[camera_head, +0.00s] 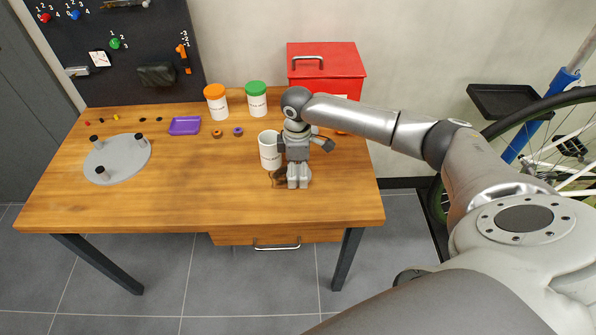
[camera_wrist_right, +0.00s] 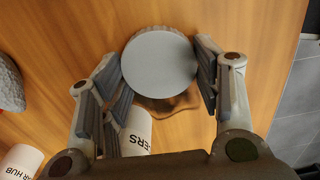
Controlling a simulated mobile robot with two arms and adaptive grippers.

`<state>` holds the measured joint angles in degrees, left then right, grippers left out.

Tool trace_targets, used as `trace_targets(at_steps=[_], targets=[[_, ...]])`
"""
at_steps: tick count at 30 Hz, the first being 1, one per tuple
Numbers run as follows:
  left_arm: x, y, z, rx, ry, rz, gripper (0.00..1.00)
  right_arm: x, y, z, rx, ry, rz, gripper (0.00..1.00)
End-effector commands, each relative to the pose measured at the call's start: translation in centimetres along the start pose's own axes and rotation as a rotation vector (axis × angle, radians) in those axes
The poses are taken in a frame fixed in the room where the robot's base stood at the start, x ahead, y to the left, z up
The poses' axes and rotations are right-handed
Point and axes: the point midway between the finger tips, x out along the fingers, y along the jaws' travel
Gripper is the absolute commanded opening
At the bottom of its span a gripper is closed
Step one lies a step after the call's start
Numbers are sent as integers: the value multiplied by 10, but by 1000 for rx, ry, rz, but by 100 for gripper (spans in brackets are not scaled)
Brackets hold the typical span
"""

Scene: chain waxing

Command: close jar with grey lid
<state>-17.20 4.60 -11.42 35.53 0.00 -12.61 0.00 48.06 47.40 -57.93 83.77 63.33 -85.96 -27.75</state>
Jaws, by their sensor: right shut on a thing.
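My right gripper (camera_head: 292,182) points down near the front right of the wooden table. In the right wrist view its fingers (camera_wrist_right: 162,72) press on both sides of a round grey lid (camera_wrist_right: 159,64), with its flat face toward the camera. The lid is largely hidden by the gripper in the head view. A white jar without a lid (camera_head: 268,152) stands upright just left of the gripper. In the right wrist view, a white lettered jar (camera_wrist_right: 137,130) shows partly between the fingers, and another (camera_wrist_right: 20,162) at the lower left. My left gripper is not in view.
Jars with an orange lid (camera_head: 214,91) and a green lid (camera_head: 256,87) stand at the back beside a red toolbox (camera_head: 336,56). A purple tray (camera_head: 185,125), two small rings and a grey round plate (camera_head: 124,163) lie further left. The front left table is clear.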

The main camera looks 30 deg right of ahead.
Motion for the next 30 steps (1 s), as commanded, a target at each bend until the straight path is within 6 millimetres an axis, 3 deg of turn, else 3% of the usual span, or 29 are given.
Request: trace_targets(at_steps=[7,11,16,24,30], targets=[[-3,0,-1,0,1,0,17,-31,1,0,1,3,3,43],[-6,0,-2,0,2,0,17,-52,-18,-6,-5,2,2,43],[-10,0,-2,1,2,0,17,-93,-50,-16,-5,3,3,43],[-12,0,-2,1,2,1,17,-116,-107,-32,-4,2,0,43],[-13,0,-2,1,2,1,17,-125,-129,-38,-2,2,0,43]])
